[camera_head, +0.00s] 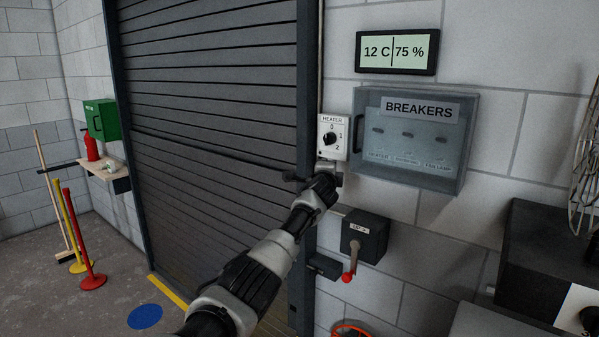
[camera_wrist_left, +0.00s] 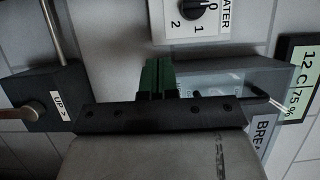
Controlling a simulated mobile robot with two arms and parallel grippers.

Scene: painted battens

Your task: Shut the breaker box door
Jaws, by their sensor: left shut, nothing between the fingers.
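The breaker box (camera_head: 410,172) is on the wall at the right in the head view, with a "BREAKERS" label. Its see-through door (camera_head: 391,111) covers the front, with a dark handle (camera_head: 358,131) at its left edge. Switches show through it. I cannot tell whether the door sits fully flush. The box also shows in the left wrist view (camera_wrist_left: 245,80), beyond the fingers. My left gripper (camera_head: 328,168) is just below the heater dial, left of the box; its green fingers (camera_wrist_left: 156,76) are together and empty. My right gripper is out of view.
The heater dial (camera_head: 332,138) is close above my left gripper. A lever box (camera_head: 364,237) with a red-knobbed lever is below. A display (camera_head: 397,51) hangs above the breaker box. A dark roller shutter (camera_head: 215,110) is left, and a dark cabinet (camera_head: 545,250) is lower right.

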